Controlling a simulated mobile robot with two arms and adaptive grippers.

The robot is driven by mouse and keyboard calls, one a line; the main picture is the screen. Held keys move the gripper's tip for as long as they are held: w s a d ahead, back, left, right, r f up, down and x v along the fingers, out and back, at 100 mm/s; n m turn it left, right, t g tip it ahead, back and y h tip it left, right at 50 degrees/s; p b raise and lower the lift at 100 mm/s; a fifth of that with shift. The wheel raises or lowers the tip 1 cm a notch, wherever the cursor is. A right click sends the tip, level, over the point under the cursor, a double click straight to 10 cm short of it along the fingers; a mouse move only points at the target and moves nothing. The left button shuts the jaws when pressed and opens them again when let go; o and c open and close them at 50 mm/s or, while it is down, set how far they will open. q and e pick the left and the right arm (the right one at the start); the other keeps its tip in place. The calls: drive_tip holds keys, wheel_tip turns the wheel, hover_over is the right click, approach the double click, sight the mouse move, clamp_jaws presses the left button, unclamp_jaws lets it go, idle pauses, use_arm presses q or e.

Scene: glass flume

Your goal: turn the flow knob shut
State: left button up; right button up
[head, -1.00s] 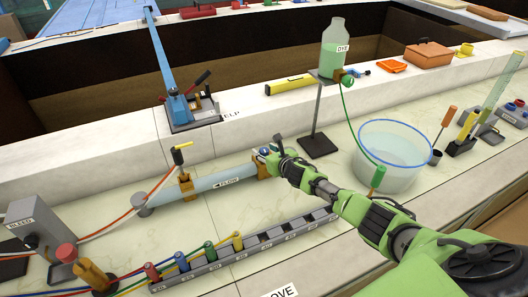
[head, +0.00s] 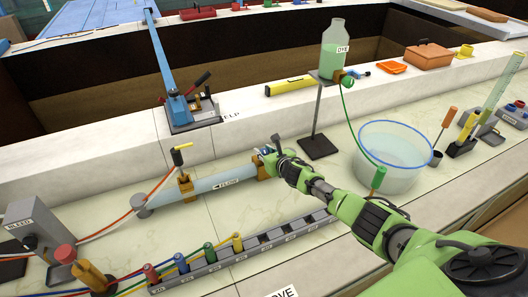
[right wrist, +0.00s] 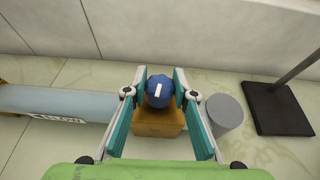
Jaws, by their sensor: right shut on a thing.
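The flow knob (right wrist: 159,96) is a round blue knob with a white mark, on top of an ochre block (right wrist: 158,125) at the end of the pale blue pipe (right wrist: 30,101) labelled FLOW. The white mark runs nearly up and down in the right wrist view. My right gripper (right wrist: 159,88) is shut on the knob, one finger on each side. In the head view my right gripper (head: 272,151) covers most of the knob at the right end of the pipe (head: 222,180). My left gripper is not in view.
A grey round cap (right wrist: 224,113) stands just right of the gripper. A dye bottle (head: 333,52) on a dark-based stand (head: 318,146) and a clear tub (head: 392,150) are to the right. A grey rack (head: 215,262) with coloured plugs lies in front.

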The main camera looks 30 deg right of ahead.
drive_tip(key=shift+f, duration=0.1)
drive_tip(key=m+g+h+b, duration=0.1)
drive_tip(key=m+h+b, duration=0.1)
drive_tip(key=h, duration=0.1)
drive_tip(key=m+h+b, duration=0.2)
drive_tip(key=m+h, duration=0.1)
drive_tip(key=shift+a+f+m+g, duration=0.1)
drive_tip(key=shift+a+m+g, duration=0.05)
drive_tip(key=shift+m+g, duration=0.2)
drive_tip(key=m+g+h+b, duration=0.5)
drive_tip(key=m+b, duration=0.1)
drive_tip(key=b, duration=0.5)
drive_tip(key=shift+m+g+h+b, duration=0.3)
drive_tip(key=shift+g+b, duration=0.15)
drive_tip(key=shift+b, duration=0.2)
drive_tip(key=o, duration=1.1)
drive_tip(key=shift+r, duration=0.2)
drive_tip(key=v, duration=1.1)
drive_tip(key=shift+s+a+r, duration=0.1)
drive_tip(key=shift+s+a, duration=0.2)
